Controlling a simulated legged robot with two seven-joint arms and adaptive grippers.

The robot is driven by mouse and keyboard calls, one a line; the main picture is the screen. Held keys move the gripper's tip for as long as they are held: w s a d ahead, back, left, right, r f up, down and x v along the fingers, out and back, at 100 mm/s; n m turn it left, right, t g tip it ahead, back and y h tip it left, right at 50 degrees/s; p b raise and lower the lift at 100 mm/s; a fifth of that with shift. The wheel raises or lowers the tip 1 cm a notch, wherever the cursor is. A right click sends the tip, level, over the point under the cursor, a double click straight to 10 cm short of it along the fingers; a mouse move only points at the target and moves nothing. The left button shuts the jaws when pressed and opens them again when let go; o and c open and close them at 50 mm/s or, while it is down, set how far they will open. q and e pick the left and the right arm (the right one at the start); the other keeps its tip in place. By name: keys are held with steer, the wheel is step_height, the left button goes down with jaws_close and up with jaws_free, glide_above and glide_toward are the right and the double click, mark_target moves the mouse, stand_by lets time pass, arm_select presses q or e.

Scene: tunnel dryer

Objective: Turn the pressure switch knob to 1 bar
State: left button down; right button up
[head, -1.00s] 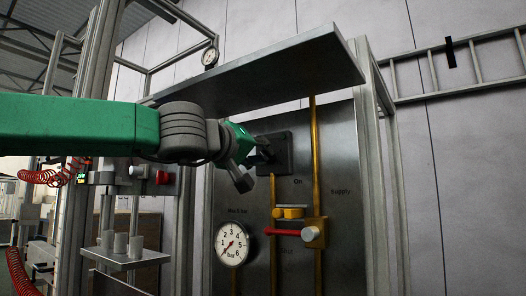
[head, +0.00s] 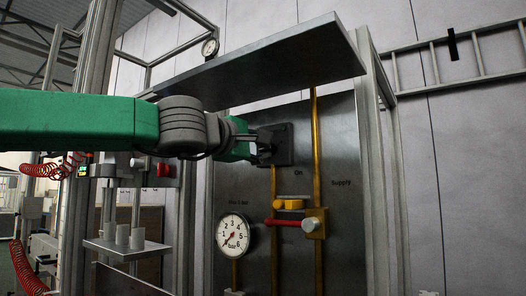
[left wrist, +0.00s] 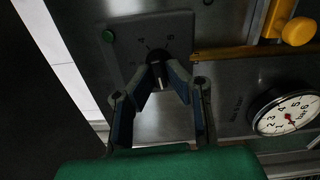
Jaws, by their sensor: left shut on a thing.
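The pressure switch is a dark square plate (head: 284,143) on the metal panel below the shelf. In the left wrist view its face (left wrist: 118,45) carries a number scale and a green dot. Its dark knob (left wrist: 158,72) sits between my left fingertips. My left gripper (head: 264,150) reaches the switch from the left and is shut on the knob; the fingers partly hide it in the head view. The white pressure gauge (head: 232,234) hangs below, its needle pointing to the lower left. It also shows in the left wrist view (left wrist: 287,112). My right gripper is not in view.
A metal shelf (head: 265,62) juts out above my left arm. Right of the switch are yellow pipes (head: 316,140) and a valve with a red handle (head: 285,222). A frame post (head: 375,180) stands at the right. A small platform with grey cylinders (head: 123,234) is at lower left.

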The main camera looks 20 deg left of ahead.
arm_select(q)
steer(key=shift+w+f+n+b, duration=0.15)
steer(key=shift+n+b, duration=0.1)
steer(key=shift+n, duration=0.9)
steer(key=shift+s+f+n+b, duration=0.1)
steer(key=shift+n+b, duration=0.15)
steer(key=shift+n, duration=0.9)
steer(key=shift+f, duration=0.1)
steer(key=c, duration=1.6)
jaws_free()
steer(key=shift+w+a, duration=0.1)
steer(key=shift+w, duration=0.05)
steer(key=v, duration=1.1)
steer(key=shift+s+a, duration=0.25)
steer(key=shift+s, duration=0.1)
steer(key=shift+d, duration=0.1)
